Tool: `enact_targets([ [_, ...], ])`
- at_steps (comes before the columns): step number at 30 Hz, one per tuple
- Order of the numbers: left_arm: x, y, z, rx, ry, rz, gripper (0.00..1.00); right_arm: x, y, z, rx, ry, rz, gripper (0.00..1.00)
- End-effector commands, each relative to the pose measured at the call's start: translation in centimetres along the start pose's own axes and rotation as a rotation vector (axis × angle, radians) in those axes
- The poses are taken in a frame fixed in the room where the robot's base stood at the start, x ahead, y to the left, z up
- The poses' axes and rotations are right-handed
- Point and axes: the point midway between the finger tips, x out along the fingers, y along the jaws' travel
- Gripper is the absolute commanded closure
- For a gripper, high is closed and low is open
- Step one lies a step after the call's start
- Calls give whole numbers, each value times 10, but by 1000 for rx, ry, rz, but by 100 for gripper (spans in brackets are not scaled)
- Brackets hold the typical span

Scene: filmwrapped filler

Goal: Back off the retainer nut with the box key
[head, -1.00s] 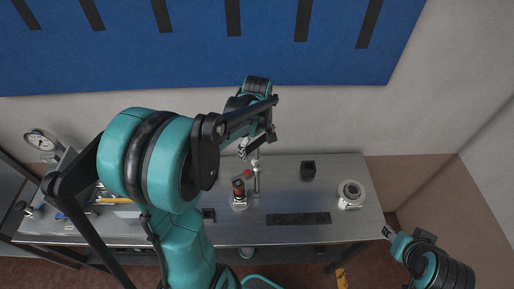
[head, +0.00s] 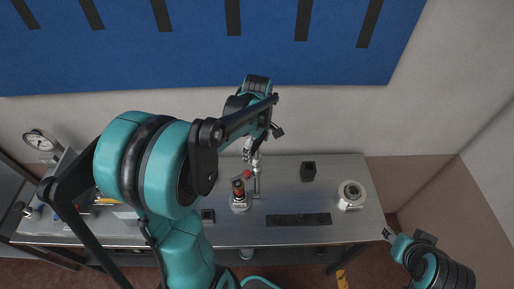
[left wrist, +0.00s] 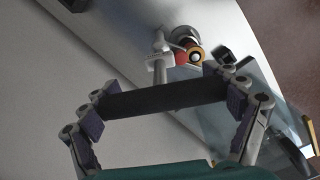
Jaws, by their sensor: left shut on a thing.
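My left gripper (head: 256,146) is above the back middle of the bench. In the left wrist view, its fingers (left wrist: 165,97) are shut on the ends of a dark crossbar, apparently the handle of the box key (left wrist: 165,97). A silver shaft (left wrist: 160,72) shows beyond the bar's middle. A fitting (head: 240,204) with a copper-brown round part, probably the retainer nut (head: 238,188), stands below, left of the gripper. This part also shows in the left wrist view (left wrist: 195,57). I cannot tell whether the key touches it. My right gripper (head: 388,234) is off the bench's right end; its jaws are unclear.
A red knob (head: 248,174) and silver post (head: 256,184) stand close beside the fitting. A black block (head: 308,170), a white ring-shaped part (head: 351,194) and a dark flat strip (head: 299,220) are on the bench to the right. A gauge (head: 40,140) is at left.

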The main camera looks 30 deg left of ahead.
Motion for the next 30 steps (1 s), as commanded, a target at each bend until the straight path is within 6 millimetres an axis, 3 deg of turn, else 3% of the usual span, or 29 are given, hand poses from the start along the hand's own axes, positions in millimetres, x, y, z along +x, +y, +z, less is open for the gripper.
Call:
enact_targets([
  [24,-58,0,0,0,0,0,48,-34,0,-24,0,0,0,60],
  [30,-60,0,0,0,0,0,48,-34,0,-24,0,0,0,60],
])
